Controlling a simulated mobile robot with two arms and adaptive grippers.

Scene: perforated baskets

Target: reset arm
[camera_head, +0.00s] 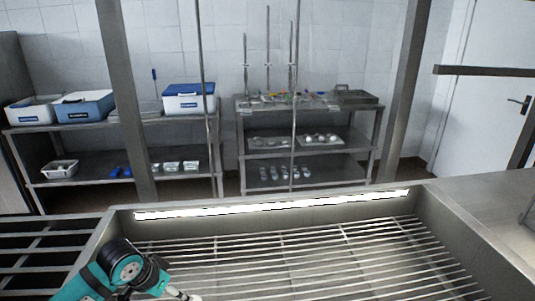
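My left arm, teal and black, comes in at the bottom left over the left edge of a metal basin (262,208) with a slatted grate (300,255). A small pale part at the end of this arm, seemingly my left gripper (184,295), is cut by the bottom edge of the picture. Its fingers are not clear, so I cannot tell if it is open or holds anything. My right arm and gripper are not in view. No perforated basket can be made out.
A bright light strip (275,205) runs along the basin's far wall. The visible grate is bare. Upright metal posts (125,100) stand beyond the basin. Behind are a left shelf (110,127) with blue and white boxes (188,98) and a right shelf (305,181) with small items.

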